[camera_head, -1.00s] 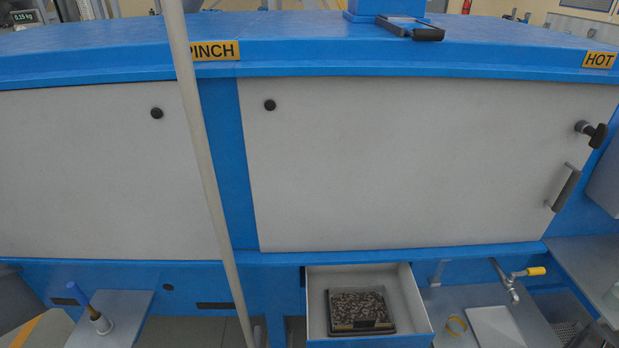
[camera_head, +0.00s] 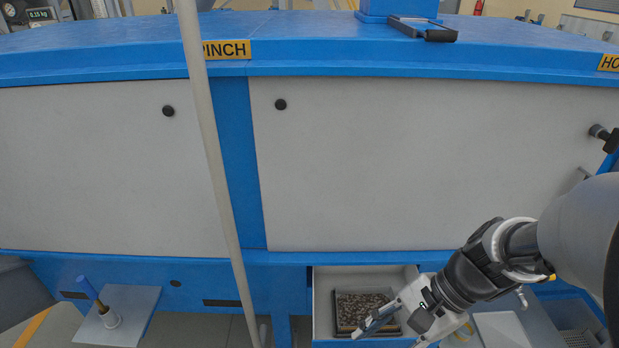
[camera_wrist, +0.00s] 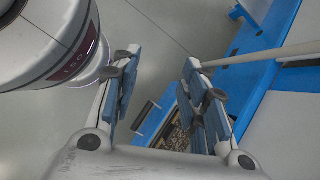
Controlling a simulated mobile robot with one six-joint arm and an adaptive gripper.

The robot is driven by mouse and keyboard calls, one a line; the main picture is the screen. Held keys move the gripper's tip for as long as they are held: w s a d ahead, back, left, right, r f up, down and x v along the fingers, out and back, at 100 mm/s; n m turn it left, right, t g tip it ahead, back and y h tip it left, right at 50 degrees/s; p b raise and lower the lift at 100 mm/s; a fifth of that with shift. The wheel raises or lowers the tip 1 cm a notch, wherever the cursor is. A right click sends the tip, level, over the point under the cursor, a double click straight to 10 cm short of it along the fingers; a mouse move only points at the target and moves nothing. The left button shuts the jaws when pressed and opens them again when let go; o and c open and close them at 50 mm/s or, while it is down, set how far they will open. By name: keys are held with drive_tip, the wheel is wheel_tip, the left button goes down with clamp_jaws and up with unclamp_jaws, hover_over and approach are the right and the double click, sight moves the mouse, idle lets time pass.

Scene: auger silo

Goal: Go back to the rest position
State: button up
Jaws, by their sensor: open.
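My gripper (camera_head: 392,328) is at the lower right of the head view, in front of the open drawer, with its arm coming in from the right edge. In the wrist view my gripper (camera_wrist: 165,100) has its two blue-padded fingers apart, with nothing between them. The open drawer (camera_head: 322,290) holds a dark tray (camera_head: 340,330) of greyish pellets. In the wrist view part of the tray's contents (camera_wrist: 178,138) shows behind the right finger. My wrist and arm hide the right part of the drawer.
A pale slanted pole (camera_head: 215,160) stands before the blue machine's grey panels (camera_head: 400,160). A metal shelf (camera_head: 135,300) with a blue-handled tool (camera_head: 97,300) is at lower left. A white board (camera_head: 500,328) lies right of my wrist. Grey floor (camera_wrist: 165,30) is open in the wrist view.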

drive_tip(key=s+d+r+n+t+h, duration=0.2)
drive_tip(key=s+r+n+t+h, duration=0.3)
drive_tip(key=r+n, duration=0.5)
drive_tip(key=n+h, duration=0.1)
drive_tip(key=n, duration=0.1)
drive_tip(key=shift+s+d+n+t+h, duration=0.15)
drive_tip(key=shift+s+n+t+h, duration=0.25)
